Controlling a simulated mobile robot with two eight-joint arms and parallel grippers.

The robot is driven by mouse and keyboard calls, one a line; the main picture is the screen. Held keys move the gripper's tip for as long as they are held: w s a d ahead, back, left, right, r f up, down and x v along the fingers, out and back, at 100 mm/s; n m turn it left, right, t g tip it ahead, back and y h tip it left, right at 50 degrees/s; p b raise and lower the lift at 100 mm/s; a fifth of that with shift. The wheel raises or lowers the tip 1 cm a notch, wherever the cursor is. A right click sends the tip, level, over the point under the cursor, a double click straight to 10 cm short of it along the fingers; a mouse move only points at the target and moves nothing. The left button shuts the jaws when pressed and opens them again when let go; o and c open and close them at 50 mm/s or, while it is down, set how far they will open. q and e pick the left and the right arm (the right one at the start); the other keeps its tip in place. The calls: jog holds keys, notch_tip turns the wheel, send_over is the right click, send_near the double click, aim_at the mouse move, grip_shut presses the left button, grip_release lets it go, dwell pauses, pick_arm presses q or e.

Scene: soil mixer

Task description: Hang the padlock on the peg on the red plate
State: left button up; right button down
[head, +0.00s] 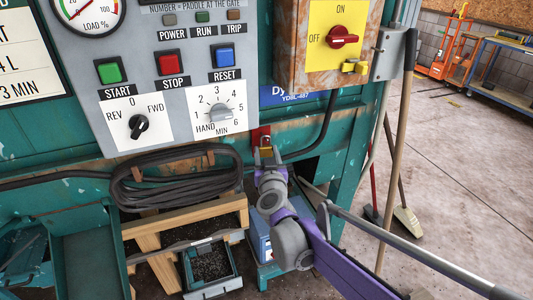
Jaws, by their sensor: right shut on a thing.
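The red plate (255,134) is on the teal machine front, just right of and below the grey control panel. The peg cannot be made out behind the padlock and gripper. I cannot tell whether the shackle touches or is around the peg. My left gripper is not in view.
The control panel (190,75) with buttons and knobs is left of the plate. A rusty box with a red rotary switch (343,37) is above right. A coiled black hose (165,190) hangs left of my gripper. Long-handled tools (398,150) lean at the right.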

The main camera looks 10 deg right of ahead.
jog(key=shift+c, duration=1)
grip_release()
jog(key=s+a+n+g+y+p, duration=0.25)
jog(key=s+y, duration=0.25)
jog(key=s, duration=1.1)
jog(key=s+d+f+g+h+p, duration=0.1)
jog(key=s+d+f+g, duration=0.2)
jog(key=s, duration=0.4)
jog(key=s+d+f+m+g+h+p, duration=0.1)
jog(key=s+d+f+g, duration=0.2)
jog(key=s+f, duration=0.3)
jog(key=s+d+f+g+h+p, duration=0.1)
jog(key=s+d+f+g, duration=0.2)
jog(key=s+f, duration=0.2)
jog(key=s, duration=0.3)
jog(key=shift+m+h, duration=0.35)
jog(key=shift+h, duration=0.05)
jog(key=shift+s+r+g, duration=0.1)
jog(key=shift+g, duration=0.15)
